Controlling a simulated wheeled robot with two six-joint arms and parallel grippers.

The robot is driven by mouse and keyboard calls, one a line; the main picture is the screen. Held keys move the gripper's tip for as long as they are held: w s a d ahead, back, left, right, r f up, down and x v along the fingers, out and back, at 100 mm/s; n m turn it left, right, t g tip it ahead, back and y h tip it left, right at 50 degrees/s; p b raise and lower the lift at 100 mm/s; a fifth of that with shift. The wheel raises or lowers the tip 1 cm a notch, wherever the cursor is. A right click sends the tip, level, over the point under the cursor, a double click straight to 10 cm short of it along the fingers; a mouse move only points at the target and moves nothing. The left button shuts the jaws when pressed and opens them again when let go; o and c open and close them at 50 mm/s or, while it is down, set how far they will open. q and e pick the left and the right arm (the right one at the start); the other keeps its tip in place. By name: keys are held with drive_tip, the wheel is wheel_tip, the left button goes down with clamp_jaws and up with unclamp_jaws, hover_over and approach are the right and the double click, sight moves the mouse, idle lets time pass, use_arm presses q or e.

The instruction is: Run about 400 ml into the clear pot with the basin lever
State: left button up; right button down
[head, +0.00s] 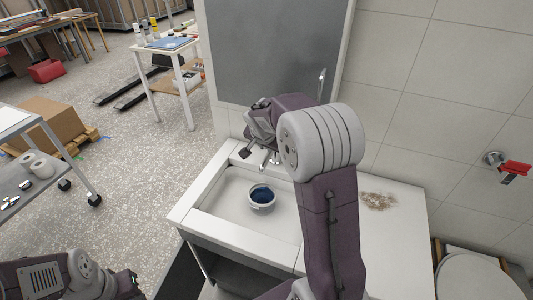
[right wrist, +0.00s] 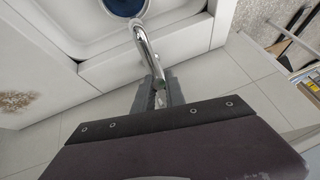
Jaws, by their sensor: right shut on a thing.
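The pot (head: 262,205) stands upright in the white basin (head: 226,186), under the end of the chrome spout (head: 264,163). Its rim is pale and its inside looks dark blue; I cannot tell the water level. In the right wrist view the pot (right wrist: 124,6) is cut off by the top edge. My right gripper (right wrist: 158,92) is shut on the basin lever (right wrist: 159,84) at the tap's base, behind the basin. In the head view my right arm partly hides the tap. No running stream can be made out. Only links of my left arm show, at the bottom left.
The white counter (head: 400,225) right of the basin carries a brownish patch of debris (head: 377,200). A mirror (head: 275,50) hangs behind the tap. A toilet (head: 470,278) stands at the far right. A metal cart (head: 28,160) with paper rolls stands left, with open floor between.

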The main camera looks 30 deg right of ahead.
idle(0.3)
drive_tip(key=c, duration=1.4)
unclamp_jaws()
drive_tip(key=v, duration=0.9)
